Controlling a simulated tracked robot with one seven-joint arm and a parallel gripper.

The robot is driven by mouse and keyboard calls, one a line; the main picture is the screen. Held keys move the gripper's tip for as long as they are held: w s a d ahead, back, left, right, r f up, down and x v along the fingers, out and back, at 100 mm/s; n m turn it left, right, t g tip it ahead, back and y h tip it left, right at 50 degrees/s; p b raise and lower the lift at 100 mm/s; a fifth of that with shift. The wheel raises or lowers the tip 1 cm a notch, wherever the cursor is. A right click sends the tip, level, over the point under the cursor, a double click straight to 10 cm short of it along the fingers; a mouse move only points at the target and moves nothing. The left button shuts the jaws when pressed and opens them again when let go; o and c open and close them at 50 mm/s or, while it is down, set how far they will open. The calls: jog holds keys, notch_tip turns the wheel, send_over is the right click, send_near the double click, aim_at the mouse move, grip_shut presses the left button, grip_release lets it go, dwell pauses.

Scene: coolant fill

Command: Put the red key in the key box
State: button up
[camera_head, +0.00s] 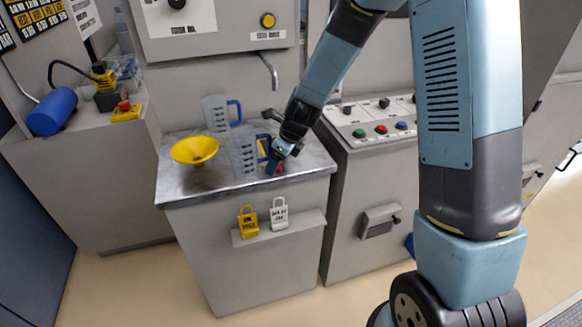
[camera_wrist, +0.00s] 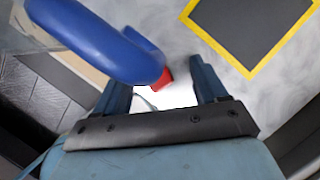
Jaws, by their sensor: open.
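My gripper (camera_head: 273,164) is open, low over the right part of the metal counter (camera_head: 225,188). A small red piece, apparently the red key (camera_head: 280,168), shows beside the fingers. In the wrist view, a red piece (camera_wrist: 167,77) lies near the gap between my fingers (camera_wrist: 165,85), partly hidden by a blue handle (camera_wrist: 110,45). A white piece (camera_wrist: 176,95) shows between the fingers; I cannot tell if it belongs to the key.
Clear jugs with blue handles, one nearer (camera_head: 243,154) and one behind (camera_head: 215,112), stand close to my gripper. A yellow funnel (camera_head: 195,150) is at the counter's left. A spout (camera_head: 270,70) hangs above. Yellow (camera_head: 248,222) and white (camera_head: 279,214) padlocks are at the front.

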jog(key=shift+f, duration=0.1)
jog(key=shift+c, duration=0.4)
grip_shut()
dwell(0.5)
